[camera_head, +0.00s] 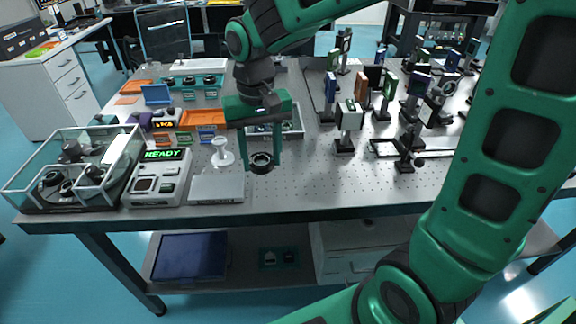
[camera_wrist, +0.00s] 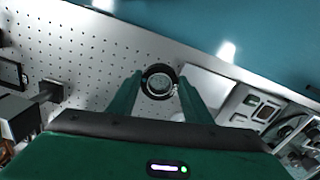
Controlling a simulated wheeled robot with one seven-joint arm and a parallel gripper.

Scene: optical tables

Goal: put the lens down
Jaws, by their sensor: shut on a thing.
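The lens is a round piece of glass in a black ring mount (camera_head: 262,163). In the head view it is at the lower end of my gripper, over the front part of the optical table (camera_head: 320,189). In the wrist view the lens (camera_wrist: 159,82) sits between the two green fingertips, its ring upper side facing the camera. My gripper (camera_head: 261,158) points down and is shut on the lens mount. I cannot tell whether the mount's underside touches the table top. The fingers also show in the wrist view (camera_wrist: 158,90).
A flat silver plate (camera_head: 217,188) lies just left of the lens. Left of it are a device reading READY (camera_head: 158,178) and a glass-walled box (camera_head: 75,170). A white stand (camera_head: 222,153) is close by. Posts with optics (camera_head: 348,127) stand to the right. The table's front strip is bare.

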